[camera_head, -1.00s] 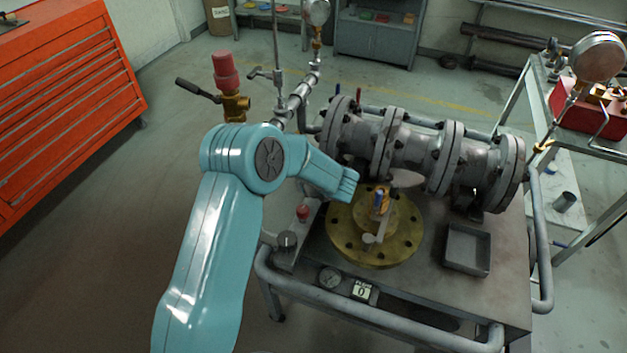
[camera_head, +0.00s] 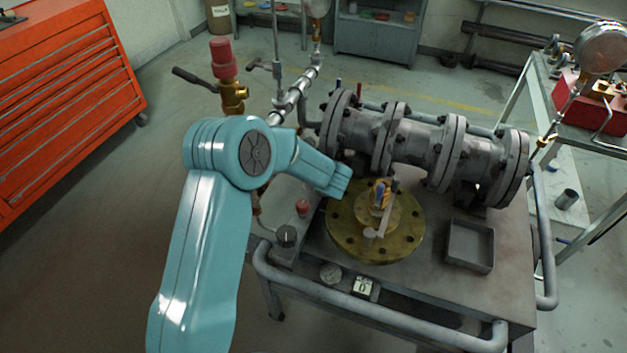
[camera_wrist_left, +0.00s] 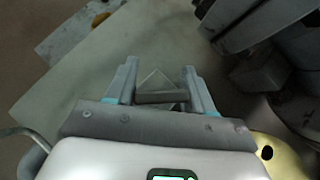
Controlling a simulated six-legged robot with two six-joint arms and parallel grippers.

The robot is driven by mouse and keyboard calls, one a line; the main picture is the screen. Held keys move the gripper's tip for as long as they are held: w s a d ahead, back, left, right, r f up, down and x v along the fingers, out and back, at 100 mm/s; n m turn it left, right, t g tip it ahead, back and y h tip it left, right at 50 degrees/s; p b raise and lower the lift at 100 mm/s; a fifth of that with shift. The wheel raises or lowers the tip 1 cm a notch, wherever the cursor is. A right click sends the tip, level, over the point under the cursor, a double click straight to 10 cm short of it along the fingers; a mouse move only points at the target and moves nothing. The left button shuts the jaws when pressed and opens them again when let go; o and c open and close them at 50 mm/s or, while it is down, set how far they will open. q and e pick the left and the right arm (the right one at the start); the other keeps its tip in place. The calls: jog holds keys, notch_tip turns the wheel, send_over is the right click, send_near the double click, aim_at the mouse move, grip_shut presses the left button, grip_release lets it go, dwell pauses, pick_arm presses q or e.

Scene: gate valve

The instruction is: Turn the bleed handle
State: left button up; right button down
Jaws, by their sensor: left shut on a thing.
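My left gripper (camera_wrist_left: 160,90) is shut on a grey bar (camera_wrist_left: 160,97), seen crosswise between its two fingers in the left wrist view. The bar looks like the bleed handle, but its ends and mount are hidden. In the head view my teal left arm reaches to the left of the brass flange, and its forearm hides the gripper and the held bar. The round brass flange (camera_head: 345,232) carries a small brass and blue fitting (camera_head: 381,194) and a thin grey lever (camera_head: 384,222). The right gripper is not in view.
The grey flanged pipe valve (camera_head: 425,150) lies behind the brass flange. An empty grey tray (camera_head: 469,246) sits to the right on the bench. A tube rail (camera_head: 380,315) runs along the bench's front. A red-topped brass valve (camera_head: 226,70) stands at left. Floor is free at left.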

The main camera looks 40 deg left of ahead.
pick_arm(q)
jog(key=m+t+h+b, duration=0.1)
jog(key=m+b, duration=0.1)
jog(key=m+t+h+b, duration=0.1)
jog(key=m+b, duration=0.1)
jog(key=shift+w+d+f+h+b, duration=0.15)
jog(key=shift+f+h+b, duration=0.05)
jog(key=shift+h+b, duration=0.2)
jog(key=m, duration=0.1)
jog(key=m+h+b, duration=0.1)
jog(key=m, duration=0.1)
jog(key=shift+d+r+t+h, duration=0.1)
jog(key=shift+d+t+h, duration=0.05)
jog(key=shift+t+h, duration=0.2)
jog(key=shift+w+d+r+m+t+h+b, duration=0.1)
jog(key=shift+m+t+h+b, duration=0.1)
jog(key=shift+m+h, duration=0.4)
jog(key=shift+d+m+t+h+b, duration=0.1)
jog(key=shift+m+h+b, duration=0.2)
jog(key=shift+m, duration=0.4)
jog(key=o, duration=0.9)
jog(key=shift+d, duration=0.1)
jog(key=shift+r, duration=0.1)
